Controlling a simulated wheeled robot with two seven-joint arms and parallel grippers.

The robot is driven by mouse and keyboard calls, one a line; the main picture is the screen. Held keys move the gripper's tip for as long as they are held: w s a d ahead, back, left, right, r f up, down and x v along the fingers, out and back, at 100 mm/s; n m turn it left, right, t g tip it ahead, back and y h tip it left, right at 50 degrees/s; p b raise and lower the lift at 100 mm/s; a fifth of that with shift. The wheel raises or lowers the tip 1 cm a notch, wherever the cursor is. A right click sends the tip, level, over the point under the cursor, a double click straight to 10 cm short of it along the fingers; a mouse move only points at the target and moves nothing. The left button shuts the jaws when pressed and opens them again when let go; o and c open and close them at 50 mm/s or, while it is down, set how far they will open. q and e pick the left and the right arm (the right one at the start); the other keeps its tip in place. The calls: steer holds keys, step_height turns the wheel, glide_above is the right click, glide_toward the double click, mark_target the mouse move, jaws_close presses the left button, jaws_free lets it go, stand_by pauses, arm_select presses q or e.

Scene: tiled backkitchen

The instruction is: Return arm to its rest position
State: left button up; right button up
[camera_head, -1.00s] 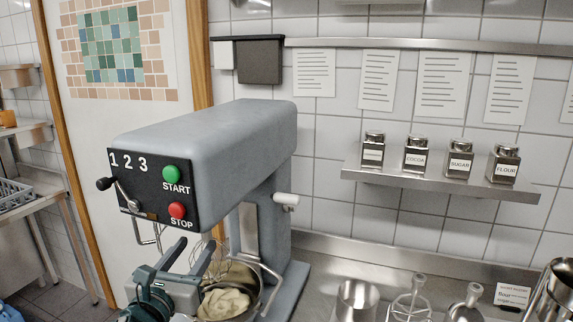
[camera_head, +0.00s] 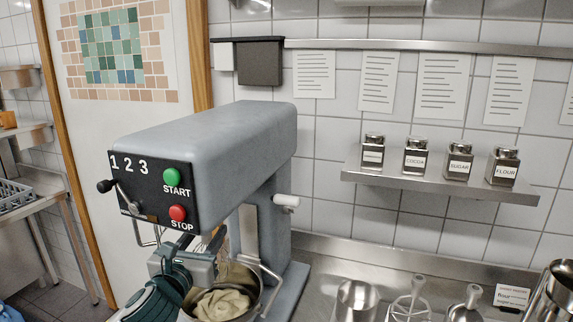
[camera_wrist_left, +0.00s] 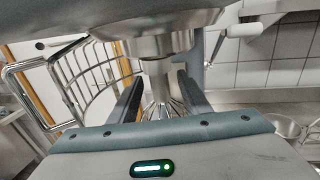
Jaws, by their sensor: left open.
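My left gripper (camera_head: 195,248) is in front of the grey stand mixer (camera_head: 235,150), below its control panel (camera_head: 153,190). Its fingers are open in the left wrist view (camera_wrist_left: 160,92). The wire whisk (camera_wrist_left: 162,102) shows beyond and between the fingers there, with no visible grip on it. The mixing bowl (camera_head: 262,290) holds pale dough or cream (camera_head: 222,303) and stands below and right of the gripper. My left forearm partly hides the bowl, and the gripper hides most of the whisk in the head view. My right gripper is not in view.
The wire guard (camera_wrist_left: 85,75) is close on the left in the wrist view. A shelf (camera_head: 440,182) with labelled canisters is on the tiled wall. A metal cup (camera_head: 357,298) and mixer attachments (camera_head: 410,300) stand on the counter at right.

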arm_select(q)
jaws_close()
steer(key=shift+r+m+h, duration=0.1)
steer(key=shift+m+h, duration=0.2)
steer(key=shift+h, duration=0.1)
stand_by(0.5)
steer(key=shift+m+g+h+p, duration=0.3)
steer(key=shift+m+h+p, duration=0.25)
steer(key=shift+h, duration=0.35)
steer(key=shift+y, duration=0.3)
steer(key=shift+n+y+p, duration=0.4)
steer(key=shift+n+p, duration=0.05)
steer(key=shift+n+y, duration=0.3)
steer(key=shift+y, duration=0.2)
steer(key=shift+p, duration=0.4)
